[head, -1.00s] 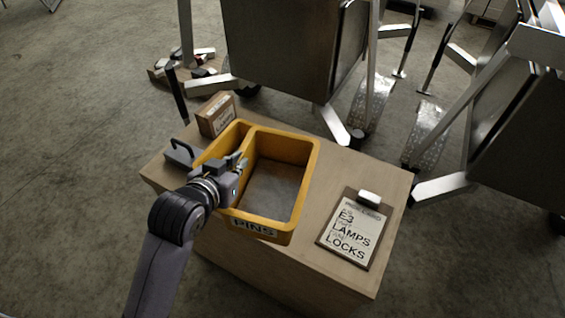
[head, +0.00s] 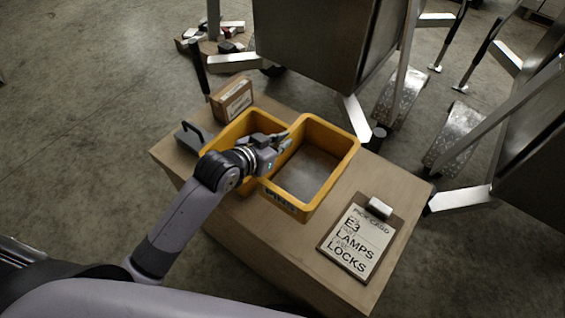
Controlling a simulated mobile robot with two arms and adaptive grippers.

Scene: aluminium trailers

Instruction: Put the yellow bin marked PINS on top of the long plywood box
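The yellow bin (head: 322,197) is in the middle of the head view, over the top of a plywood-coloured box (head: 255,226). I cannot tell whether the bin's base touches the box top. My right gripper is out of view.
On the box top, a small carton (head: 232,101) and a grey handled object (head: 188,138) stand left of the bin. A pick-card clipboard (head: 357,236) lies at the right. Metal trailers (head: 325,50) stand behind. Bare top shows between bin and clipboard.

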